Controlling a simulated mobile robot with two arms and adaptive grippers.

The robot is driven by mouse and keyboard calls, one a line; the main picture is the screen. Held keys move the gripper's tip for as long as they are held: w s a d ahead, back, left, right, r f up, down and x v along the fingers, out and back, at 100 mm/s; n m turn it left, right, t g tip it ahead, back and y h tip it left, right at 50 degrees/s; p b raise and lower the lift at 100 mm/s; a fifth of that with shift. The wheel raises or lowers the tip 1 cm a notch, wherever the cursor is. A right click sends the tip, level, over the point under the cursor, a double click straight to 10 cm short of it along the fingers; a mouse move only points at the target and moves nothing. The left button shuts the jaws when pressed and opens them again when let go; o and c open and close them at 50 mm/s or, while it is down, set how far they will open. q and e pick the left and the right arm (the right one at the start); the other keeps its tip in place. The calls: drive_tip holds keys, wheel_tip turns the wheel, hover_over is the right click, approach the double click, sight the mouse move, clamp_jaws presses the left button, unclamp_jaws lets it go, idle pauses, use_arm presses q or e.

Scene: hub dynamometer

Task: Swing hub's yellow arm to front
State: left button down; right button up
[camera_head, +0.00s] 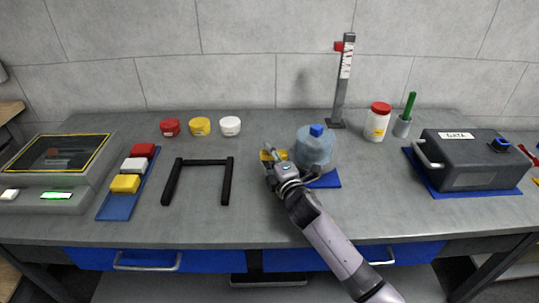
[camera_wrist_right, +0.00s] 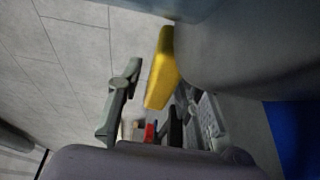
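The hub (camera_head: 315,149) is a rounded blue-grey body with a blue cap, standing on a blue mat (camera_head: 326,181) in the middle of the bench. Its yellow arm (camera_head: 266,155) sticks out on the left side and is partly hidden by my right gripper. My right gripper (camera_head: 274,158) is beside the hub's left side, at the yellow arm. In the right wrist view the yellow arm (camera_wrist_right: 162,68) shows between the spread fingers, with a gap to the left finger. Contact with the right finger cannot be told. The left gripper is not in view.
A black bracket (camera_head: 202,161) and a blue tray (camera_head: 120,200) with coloured blocks lie to the left. Three small jars (camera_head: 199,126) stand behind. A gauge post (camera_head: 344,85), a white bottle (camera_head: 377,122) and a dark DATA case (camera_head: 472,160) stand behind and right. The bench front is clear.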

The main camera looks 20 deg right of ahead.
clamp_jaws()
idle(0.6)
